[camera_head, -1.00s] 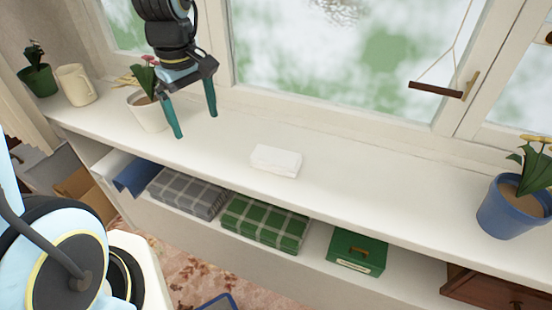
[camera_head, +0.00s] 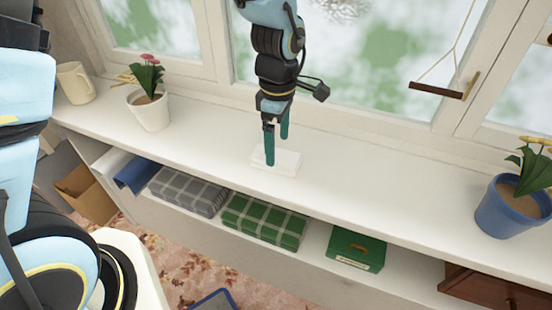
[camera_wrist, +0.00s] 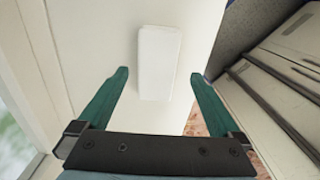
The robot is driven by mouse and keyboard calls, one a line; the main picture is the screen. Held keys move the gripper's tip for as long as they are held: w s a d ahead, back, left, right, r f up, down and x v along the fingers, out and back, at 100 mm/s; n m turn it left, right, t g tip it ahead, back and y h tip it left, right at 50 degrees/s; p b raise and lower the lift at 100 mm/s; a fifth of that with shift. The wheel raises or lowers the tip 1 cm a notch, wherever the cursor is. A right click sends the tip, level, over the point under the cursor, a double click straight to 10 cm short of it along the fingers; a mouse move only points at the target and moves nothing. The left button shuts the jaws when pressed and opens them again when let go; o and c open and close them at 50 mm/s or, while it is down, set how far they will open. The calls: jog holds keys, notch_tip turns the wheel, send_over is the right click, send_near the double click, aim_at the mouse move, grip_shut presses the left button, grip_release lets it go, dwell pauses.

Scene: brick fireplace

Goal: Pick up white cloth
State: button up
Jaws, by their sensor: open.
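The white cloth (camera_head: 286,163) is a small folded block lying flat on the white window sill, below the window. In the wrist view the cloth (camera_wrist: 158,62) lies ahead of the fingers, slightly toward the middle of the gap. My gripper (camera_head: 277,150) points down at the cloth, with one green finger in front of part of it in the head view. In the wrist view my gripper (camera_wrist: 160,78) is open, its two green fingers wide apart with nothing between their bases. I cannot tell exactly how far above the cloth the fingertips are.
On the sill (camera_head: 370,188), a white flower pot (camera_head: 150,112) and a cream mug (camera_head: 75,84) stand left, and a blue pot (camera_head: 508,207) stands right. The shelf below holds a grey checked cloth (camera_head: 188,191), a green checked cloth (camera_head: 264,219) and a green box (camera_head: 356,249). The sill around the cloth is clear.

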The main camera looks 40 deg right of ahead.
jog(key=shift+w+f+p, duration=0.15)
jog(key=shift+f+p, duration=0.2)
jog(key=shift+f, duration=0.95)
jog(key=shift+w+f+p, duration=0.15)
jog(key=shift+f+p, duration=0.2)
jog(key=shift+f, duration=0.9)
jog(key=c, duration=1.4)
jog(key=shift+o, duration=0.2)
jog(key=shift+r, duration=0.15)
notch_tip(320, 180, up, 10)
jog(key=shift+f+b, duration=0.1)
jog(key=shift+b, duration=0.75)
